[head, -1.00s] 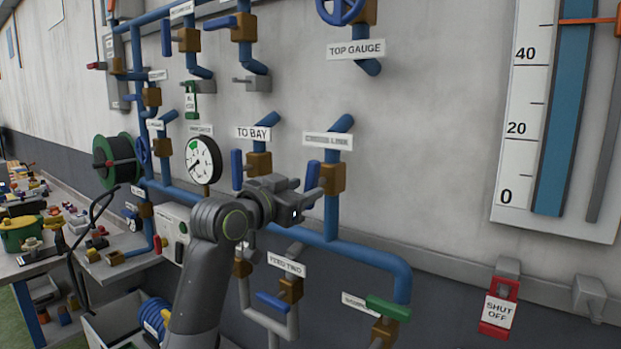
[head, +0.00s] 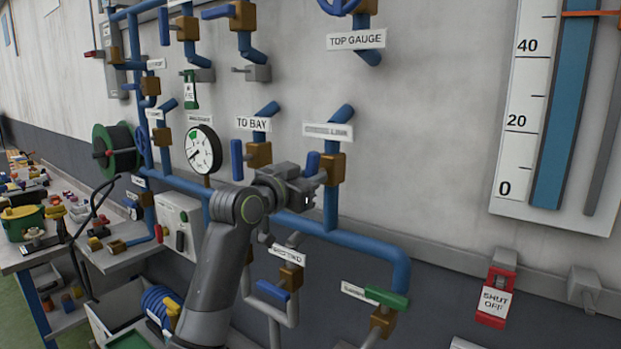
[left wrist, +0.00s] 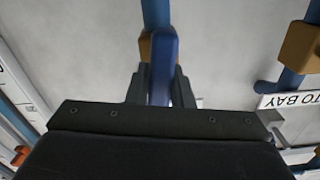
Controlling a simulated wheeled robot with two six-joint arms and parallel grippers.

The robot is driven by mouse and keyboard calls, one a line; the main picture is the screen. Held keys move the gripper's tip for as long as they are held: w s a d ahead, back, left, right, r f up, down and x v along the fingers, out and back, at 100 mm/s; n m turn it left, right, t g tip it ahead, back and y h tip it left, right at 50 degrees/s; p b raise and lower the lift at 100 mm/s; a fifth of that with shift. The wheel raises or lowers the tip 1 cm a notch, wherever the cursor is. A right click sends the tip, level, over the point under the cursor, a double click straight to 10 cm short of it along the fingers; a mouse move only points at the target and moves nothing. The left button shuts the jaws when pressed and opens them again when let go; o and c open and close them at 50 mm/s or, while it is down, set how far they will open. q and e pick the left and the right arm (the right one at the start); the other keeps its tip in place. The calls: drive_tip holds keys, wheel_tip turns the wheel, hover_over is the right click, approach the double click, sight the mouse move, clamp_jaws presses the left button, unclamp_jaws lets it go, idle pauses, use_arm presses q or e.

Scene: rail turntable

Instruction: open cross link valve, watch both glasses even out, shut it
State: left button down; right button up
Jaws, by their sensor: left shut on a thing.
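The cross link valve has a brown body (head: 334,168) on a blue pipe, under a blurred label (head: 328,132) that seems to read CROSS LINK. Its blue lever (head: 313,160) stands upright, along the pipe's line, with its lower part hidden by my left gripper (head: 317,181). In the left wrist view the lever (left wrist: 163,62) sits between the two fingers, and the gripper (left wrist: 160,88) is shut on it. One glass (head: 556,120) shows at the right, blue up to the frame's top beside a 0, 20, 40 scale. A second glass is not clearly seen. My right gripper is out of view.
The TO BAY valve (head: 258,154) with its blue lever stands just left. A round gauge (head: 202,150) is farther left. A green-handled valve (head: 386,298) sits below right, and a red SHUT OFF tag (head: 494,302) hangs at lower right. Bare wall lies between.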

use_arm(q)
drive_tip(key=shift+f+m+b, duration=0.2)
drive_tip(key=shift+m+b, duration=0.6)
drive_tip(key=shift+b, duration=0.25)
drive_tip(key=m+b, duration=0.2)
drive_tip(key=shift+b, duration=0.35)
drive_tip(key=m+b, duration=0.3)
drive_tip(key=m, duration=0.1)
drive_tip(key=m+b, duration=0.2)
drive_tip(key=m, duration=0.2)
drive_tip(key=shift+r+m+b, duration=0.1)
drive_tip(key=shift+m+b, duration=0.2)
drive_tip(key=shift+b, duration=0.05)
drive_tip(key=shift+w+a+r+m+b, duration=0.1)
drive_tip(key=shift+m+b, duration=0.65)
drive_tip(key=shift+m, duration=1.05)
drive_tip(key=c, duration=1.3)
unclamp_jaws()
